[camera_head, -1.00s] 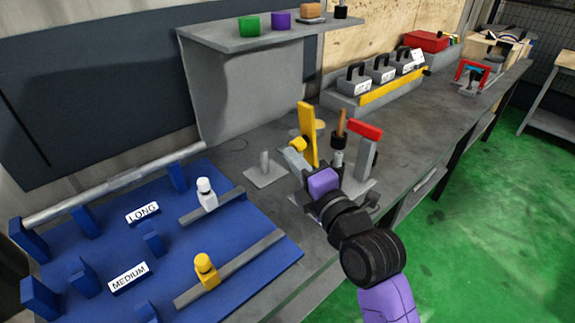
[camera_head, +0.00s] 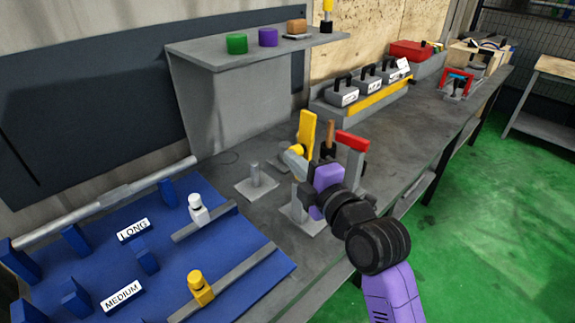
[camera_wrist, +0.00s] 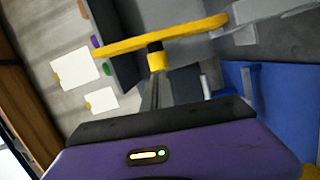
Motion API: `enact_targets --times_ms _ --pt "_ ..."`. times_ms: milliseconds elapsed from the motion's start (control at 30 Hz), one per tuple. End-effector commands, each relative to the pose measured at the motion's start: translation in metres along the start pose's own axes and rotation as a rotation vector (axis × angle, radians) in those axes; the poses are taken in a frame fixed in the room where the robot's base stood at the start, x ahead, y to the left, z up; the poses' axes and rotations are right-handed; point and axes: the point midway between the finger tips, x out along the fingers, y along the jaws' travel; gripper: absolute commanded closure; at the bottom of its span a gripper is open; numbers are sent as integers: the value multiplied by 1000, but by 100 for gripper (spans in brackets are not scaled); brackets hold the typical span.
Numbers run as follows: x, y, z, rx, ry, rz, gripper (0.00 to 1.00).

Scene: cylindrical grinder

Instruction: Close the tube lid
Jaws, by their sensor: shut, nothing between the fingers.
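A fixture with an upright yellow bar (camera_head: 307,135) stands on the grey bench; which part of it is the tube lid I cannot tell. The yellow bar also crosses the wrist view (camera_wrist: 195,33) as a long strip. My gripper (camera_wrist: 155,88) is shut and empty, pointing at the bar, with a short yellow piece with a black end (camera_wrist: 157,60) close to its tips. I cannot tell whether they touch. In the head view my purple wrist hides part of the fixture's base. A brown-handled tool (camera_head: 330,135) and a red-topped post (camera_head: 352,140) stand just right of the bar.
A bare peg on a plate (camera_head: 256,180) stands left of my gripper. A blue board (camera_head: 225,262) with blue holders and a long grey rod (camera_head: 110,200) fills the left. A shelf (camera_head: 220,52) hangs above. Labelled grey blocks (camera_head: 345,92) line the back; the bench beyond them has free room.

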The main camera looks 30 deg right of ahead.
Motion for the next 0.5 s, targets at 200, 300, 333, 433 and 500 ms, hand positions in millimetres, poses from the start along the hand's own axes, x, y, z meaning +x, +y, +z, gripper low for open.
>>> enact_targets --times_ms 200,300,333,433,500 --pt "6 15 23 198 -2 -48 100" --pt "8 18 34 291 -3 -71 100" --pt "9 19 38 317 -4 -77 100" --pt "12 21 49 410 -4 -101 100" --pt "14 21 57 475 -3 -117 100"
